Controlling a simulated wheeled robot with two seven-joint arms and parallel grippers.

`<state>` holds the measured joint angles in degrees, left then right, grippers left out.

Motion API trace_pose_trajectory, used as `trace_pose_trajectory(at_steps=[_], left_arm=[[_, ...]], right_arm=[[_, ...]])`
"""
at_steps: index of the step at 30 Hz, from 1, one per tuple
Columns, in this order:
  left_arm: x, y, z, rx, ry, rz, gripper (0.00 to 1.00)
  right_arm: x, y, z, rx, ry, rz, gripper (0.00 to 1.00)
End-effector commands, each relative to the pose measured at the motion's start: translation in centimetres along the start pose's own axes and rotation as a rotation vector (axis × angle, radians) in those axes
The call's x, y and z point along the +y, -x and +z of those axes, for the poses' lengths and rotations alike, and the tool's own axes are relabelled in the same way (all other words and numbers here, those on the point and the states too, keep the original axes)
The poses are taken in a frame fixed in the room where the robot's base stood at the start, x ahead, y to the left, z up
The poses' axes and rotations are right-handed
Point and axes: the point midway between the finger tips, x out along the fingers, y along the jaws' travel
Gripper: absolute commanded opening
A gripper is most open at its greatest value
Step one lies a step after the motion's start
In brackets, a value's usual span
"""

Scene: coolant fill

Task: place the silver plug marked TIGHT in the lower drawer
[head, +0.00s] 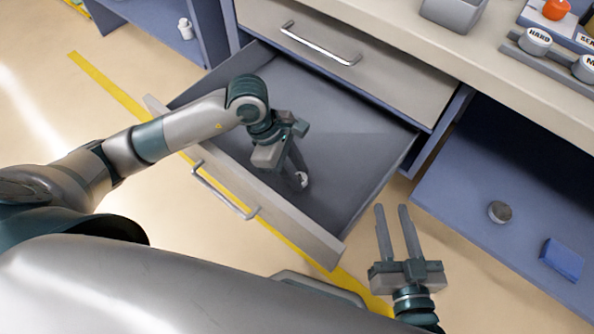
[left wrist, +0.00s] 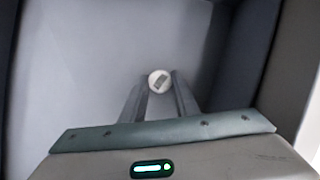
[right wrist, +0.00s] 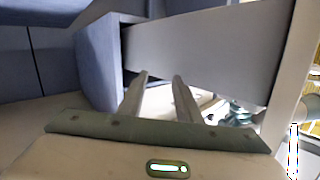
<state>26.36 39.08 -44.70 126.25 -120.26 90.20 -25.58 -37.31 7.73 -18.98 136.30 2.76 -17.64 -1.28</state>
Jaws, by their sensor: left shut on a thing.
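The lower drawer (head: 335,245) is pulled open, and its grey floor looks bare. My left gripper (head: 300,178) reaches down inside it. It is shut on a small round silver plug (head: 302,181), which also shows between the fingertips in the left wrist view (left wrist: 159,80). The marking on this plug is too small to read. I cannot tell whether the plug touches the drawer floor. My right gripper (head: 392,207) is open and empty, to the right of the drawer's front corner. The drawer's outer side (right wrist: 200,55) fills much of the right wrist view.
A closed upper drawer (head: 350,50) is above. The counter holds a rack with a plug marked HARD (head: 535,41), an orange item (head: 556,9) and a grey bin (head: 452,12). A round metal piece (head: 500,211) and a blue block (head: 562,259) sit on the right lower shelf.

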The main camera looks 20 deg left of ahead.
Motion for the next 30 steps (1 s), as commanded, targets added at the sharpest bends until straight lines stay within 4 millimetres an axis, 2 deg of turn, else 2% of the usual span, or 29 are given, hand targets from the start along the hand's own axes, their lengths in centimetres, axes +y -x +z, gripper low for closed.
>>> trace_pose_trajectory(at_steps=[2,3,5,6,21,26,30], left_arm=[[0.0,-0.1,0.0,0.0,0.0,0.0,0.08],[0.0,-0.1,0.0,0.0,0.0,0.0,0.3],[0.0,-0.1,0.0,0.0,0.0,0.0,0.45],[0.0,-0.1,0.0,0.0,0.0,0.0,0.47],[0.0,0.2,0.1,0.0,0.0,0.0,0.47],[0.1,2.4,0.1,0.001,-0.001,0.003,0.47],[0.1,4.9,0.1,0.001,-0.002,0.005,0.47]], right_arm=[[-0.1,0.0,-0.2,0.012,0.001,-0.001,0.31],[-0.1,0.0,-0.3,0.017,0.001,-0.002,0.31],[-0.2,0.0,-0.4,0.017,0.0,-0.003,0.31],[-0.2,0.0,-0.3,0.017,0.0,-0.003,0.31],[0.0,0.0,0.1,-0.012,-0.001,0.0,0.31],[0.6,0.1,1.3,-0.074,-0.001,0.01,0.31],[0.8,0.3,2.2,-0.129,-0.008,0.015,0.31]])
